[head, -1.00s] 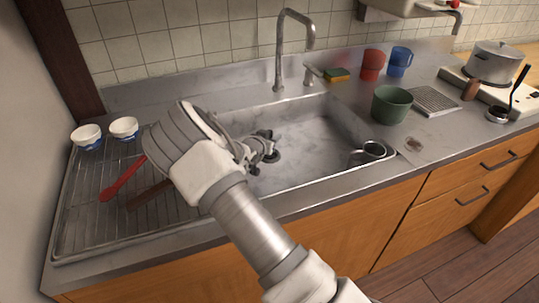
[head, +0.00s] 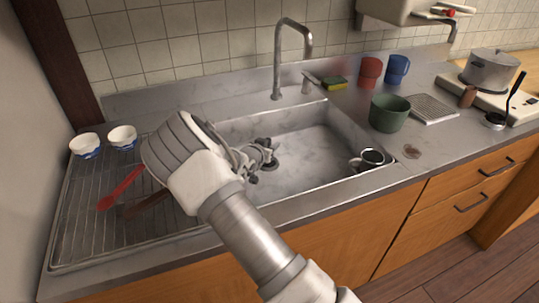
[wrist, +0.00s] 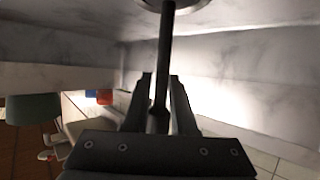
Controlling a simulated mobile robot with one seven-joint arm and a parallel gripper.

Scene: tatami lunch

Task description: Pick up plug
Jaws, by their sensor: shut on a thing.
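The plug (wrist: 166,45) shows in the wrist view as a thin dark stem with a pale round end cut off at the top edge. My gripper (wrist: 161,82) is shut on its stem, with one dark finger on each side. In the head view my gripper (head: 268,155) is over the left part of the steel sink (head: 310,165). My wrist and gripper hide much of the plug there, and I cannot make out its outline clearly. I cannot tell in the head view how high it is above the sink floor.
A metal cup (head: 371,158) lies in the sink's right corner. The faucet (head: 280,60) stands behind. A green pot (head: 389,112) sits right of the sink. The rack (head: 85,215) at left holds two bowls (head: 122,136), a red utensil (head: 120,188) and a brown one.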

